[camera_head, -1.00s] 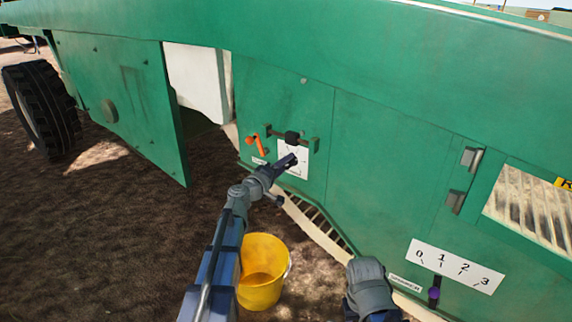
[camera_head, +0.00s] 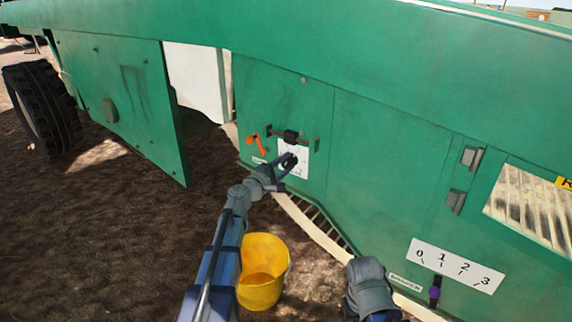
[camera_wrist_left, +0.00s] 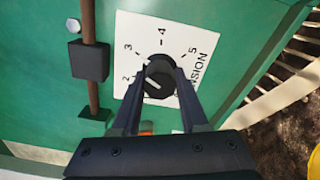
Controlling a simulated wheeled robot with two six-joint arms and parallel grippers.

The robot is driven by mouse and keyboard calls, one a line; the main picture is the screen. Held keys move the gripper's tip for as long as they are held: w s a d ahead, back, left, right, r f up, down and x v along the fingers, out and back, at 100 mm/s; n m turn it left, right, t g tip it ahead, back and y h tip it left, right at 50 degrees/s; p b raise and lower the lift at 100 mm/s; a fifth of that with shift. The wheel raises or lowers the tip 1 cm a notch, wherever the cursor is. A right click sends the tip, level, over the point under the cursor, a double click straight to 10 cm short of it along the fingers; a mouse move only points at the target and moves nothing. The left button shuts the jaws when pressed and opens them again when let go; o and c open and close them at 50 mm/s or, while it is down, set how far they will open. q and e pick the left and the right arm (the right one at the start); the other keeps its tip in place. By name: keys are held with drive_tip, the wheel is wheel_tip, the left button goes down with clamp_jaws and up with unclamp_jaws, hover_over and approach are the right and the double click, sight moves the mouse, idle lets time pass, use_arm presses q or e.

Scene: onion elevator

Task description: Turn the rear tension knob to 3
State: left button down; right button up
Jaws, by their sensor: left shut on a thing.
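The rear tension knob (camera_wrist_left: 158,80) is round and black, on a white dial plate (camera_wrist_left: 190,32) marked 2, 3, 4 and 5. A pale pointer line shows on the knob's left part, roughly toward the 2 and 3; its exact reading is unclear. My left gripper (camera_wrist_left: 160,72) is shut on the knob, one finger on each side. In the head view, the left gripper (camera_head: 287,161) is at the white plate (camera_head: 300,172) on the green panel and partly hides the knob. No fingers of my right gripper show.
A dark block on a brown rod (camera_wrist_left: 88,62) is just left of the plate. An orange handle (camera_head: 256,144) sits left of it. A yellow bucket (camera_head: 262,290) stands below my left arm. A 0-to-3 scale (camera_head: 455,265) with a purple-marked lever (camera_head: 434,293) is at lower right.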

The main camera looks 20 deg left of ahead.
idle(0.5)
use_arm(q)
drive_tip(key=shift+c, duration=2.1)
unclamp_jaws()
drive_tip(key=shift+s, duration=0.1)
drive_tip(key=v, duration=0.7)
drive_tip(key=shift+s+a, duration=0.15)
drive_tip(key=shift+s, duration=0.1)
